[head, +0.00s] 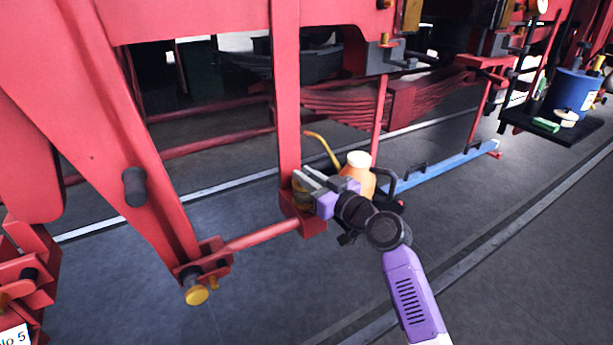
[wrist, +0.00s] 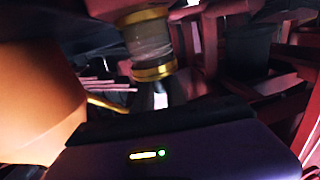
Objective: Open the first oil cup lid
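An oil cup (wrist: 150,45) with a clear glass body and brass rings at both ends shows at the top of the wrist view. In the head view, a small brass-coloured part of the cup (head: 300,196) shows at the foot of the red upright, mostly hidden by my gripper. My gripper (head: 302,174) reaches left to the cup, with its two grey fingers apart. In the wrist view, the dark fingertips (wrist: 160,95) sit close by the cup's nearer brass ring. I cannot tell whether they touch it. The lid's state cannot be made out.
An orange oil can (head: 357,172) with a yellow spout stands right behind my gripper; its body fills the left of the wrist view (wrist: 35,95). A red rod (head: 262,234) runs left from the cup. A blue bucket (head: 571,95) stands on a black tray at right. The floor in front is clear.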

